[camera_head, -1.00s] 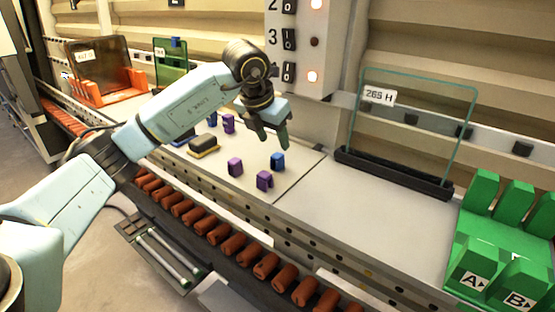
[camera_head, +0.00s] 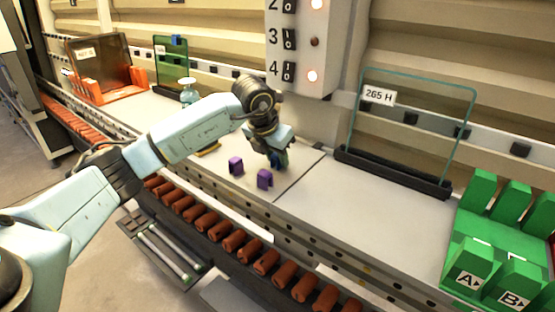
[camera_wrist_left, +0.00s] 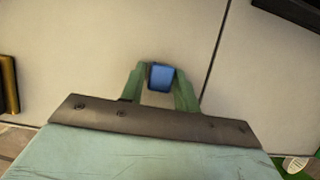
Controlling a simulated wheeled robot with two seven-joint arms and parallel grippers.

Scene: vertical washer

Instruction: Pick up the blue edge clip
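The blue edge clip (camera_head: 284,158) is on the light worktop in the head view, partly hidden by my left gripper (camera_head: 277,160). In the left wrist view the clip (camera_wrist_left: 161,76) lies between the two green fingertips of my left gripper (camera_wrist_left: 160,80). The fingers are right beside its two sides. I cannot tell whether they press on it or leave a thin gap. My right gripper is in neither view.
Two purple clips (camera_head: 236,166) and (camera_head: 265,179) stand close by, left of my left gripper. A glass pane labelled 265 H (camera_head: 415,130) stands in a black holder to the right. A green rack (camera_head: 490,262) is at far right. The worktop between is clear.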

